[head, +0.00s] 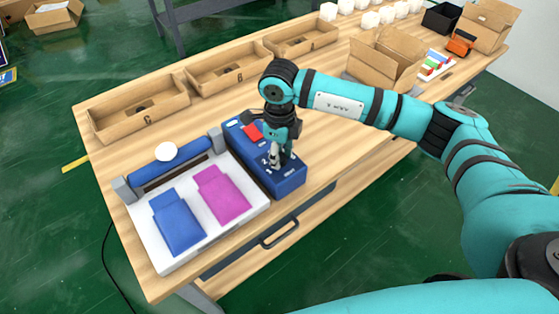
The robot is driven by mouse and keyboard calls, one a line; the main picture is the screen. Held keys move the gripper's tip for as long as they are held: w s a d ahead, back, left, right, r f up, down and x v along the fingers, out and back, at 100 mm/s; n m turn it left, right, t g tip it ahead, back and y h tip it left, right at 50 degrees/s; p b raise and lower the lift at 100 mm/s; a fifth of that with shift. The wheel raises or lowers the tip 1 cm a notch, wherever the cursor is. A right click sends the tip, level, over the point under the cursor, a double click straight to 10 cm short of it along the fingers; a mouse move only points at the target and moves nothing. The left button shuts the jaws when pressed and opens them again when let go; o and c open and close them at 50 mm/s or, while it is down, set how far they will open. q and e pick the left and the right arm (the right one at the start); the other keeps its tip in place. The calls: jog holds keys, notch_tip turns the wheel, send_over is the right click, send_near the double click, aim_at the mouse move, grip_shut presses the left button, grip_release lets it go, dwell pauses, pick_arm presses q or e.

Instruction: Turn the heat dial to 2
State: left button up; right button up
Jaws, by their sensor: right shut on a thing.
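A blue control box (290,182) stands on the wooden table, right of a white press board. It has a red part (252,132) on its top toward the back. Small white marks show on its top. My right gripper (273,162) points down onto the front part of the box's top and is shut there. The heat dial is hidden under the fingers, so its setting cannot be read. My left gripper is not in view.
The white board (155,254) bears a blue bag-shaped piece (178,222) and a magenta one (223,194), with a blue roller (170,160) behind. Wooden trays (139,110) line the table's back edge. An open cardboard box (385,60) stands to the right.

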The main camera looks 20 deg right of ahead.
jog(key=shift+n+b, duration=0.85)
jog(key=shift+n, duration=0.05)
jog(key=o, duration=1.2)
jog(key=shift+c, duration=0.2)
notch_tip(320, 180, up, 12)
